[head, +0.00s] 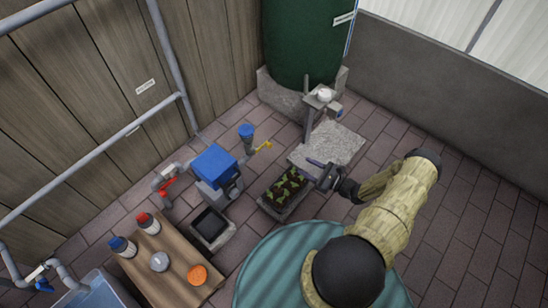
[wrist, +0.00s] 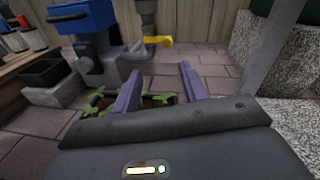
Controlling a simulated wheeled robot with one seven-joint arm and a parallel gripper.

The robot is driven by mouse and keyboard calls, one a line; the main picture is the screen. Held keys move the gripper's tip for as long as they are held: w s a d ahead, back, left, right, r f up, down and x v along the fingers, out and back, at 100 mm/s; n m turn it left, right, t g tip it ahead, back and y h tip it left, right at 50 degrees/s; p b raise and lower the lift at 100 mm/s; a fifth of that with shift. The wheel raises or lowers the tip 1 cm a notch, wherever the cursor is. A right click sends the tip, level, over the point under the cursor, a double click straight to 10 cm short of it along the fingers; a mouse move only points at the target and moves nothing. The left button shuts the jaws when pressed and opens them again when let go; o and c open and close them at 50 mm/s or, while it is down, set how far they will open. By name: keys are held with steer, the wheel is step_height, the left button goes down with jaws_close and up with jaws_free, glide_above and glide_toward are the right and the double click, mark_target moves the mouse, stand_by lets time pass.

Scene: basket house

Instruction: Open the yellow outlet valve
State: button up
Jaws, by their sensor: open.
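The yellow outlet valve handle (head: 264,146) sticks out to the right from the grey pipe beside the blue-topped unit (head: 213,165). In the wrist view the yellow handle (wrist: 158,41) lies roughly level, above and beyond my fingers. My gripper (head: 320,170) is open and empty, over the right end of the seedling tray (head: 285,207). It also shows in the wrist view (wrist: 160,82), with its two purple fingers apart. The fingers are short of the yellow handle and do not touch it.
A red-handled valve (head: 167,185) is left of the blue unit. A black tray (head: 211,225) and a wooden bench (head: 165,262) with bottles stand front left. A post with a tap (head: 322,97) and a green tank (head: 303,40) stand behind. Bare paving lies right.

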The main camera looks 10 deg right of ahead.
steer(key=shift+d+f+m+t+h, duration=0.15)
steer(key=shift+d+f+m+t, duration=0.1)
steer(key=shift+f, duration=0.25)
steer(key=shift+d+f+m+t+h, duration=0.15)
steer(key=shift+f+m, duration=0.1)
steer(key=shift+f, duration=0.25)
steer(key=shift+r, duration=0.1)
steer(key=shift+w+a, duration=0.1)
steer(key=b+x, duration=0.7)
steer(key=x, duration=1)
steer(key=shift+b, duration=0.35)
steer(key=shift+w, duration=0.1)
jaws_close()
